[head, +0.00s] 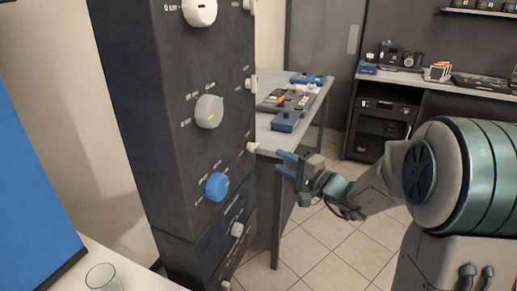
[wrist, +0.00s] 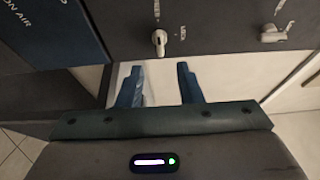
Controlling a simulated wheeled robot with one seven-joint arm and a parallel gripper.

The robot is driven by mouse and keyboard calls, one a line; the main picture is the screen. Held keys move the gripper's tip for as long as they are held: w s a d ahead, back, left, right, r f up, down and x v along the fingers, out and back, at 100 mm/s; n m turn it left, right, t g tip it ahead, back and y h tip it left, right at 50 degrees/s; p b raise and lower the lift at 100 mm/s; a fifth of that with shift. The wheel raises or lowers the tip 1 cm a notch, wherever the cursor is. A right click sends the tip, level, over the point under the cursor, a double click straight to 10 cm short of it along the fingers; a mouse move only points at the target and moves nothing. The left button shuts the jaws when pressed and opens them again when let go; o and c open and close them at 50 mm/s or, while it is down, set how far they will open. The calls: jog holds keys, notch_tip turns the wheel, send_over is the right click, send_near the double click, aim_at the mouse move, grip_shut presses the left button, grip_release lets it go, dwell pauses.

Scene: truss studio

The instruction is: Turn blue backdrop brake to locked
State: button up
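The blue brake knob (head: 217,186) sits low on the front face of a dark upright column (head: 180,150) in the head view. Its pointer and the small labels around it are too small to read. My gripper (head: 279,163) is to the right of the column, apart from the blue knob. In the wrist view, my gripper's two blue fingers (wrist: 160,68) are spread with nothing held between them. A white knob (wrist: 159,40) on a dark panel shows beyond the fingertips. I cannot make out the blue knob in the wrist view.
A grey knob (head: 209,111) and a white knob (head: 200,11) sit above the blue one. Small white knobs (head: 253,147) stick out along the column's right edge. A table with devices (head: 321,92) stands behind my gripper. A glass (head: 103,278) stands at lower left.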

aim_at(257, 148)
jog(key=p+x, duration=0.1)
jog(key=x, duration=0.8)
jog(key=shift+w+a, duration=0.25)
jog(key=shift+a, duration=0.05)
grip_shut()
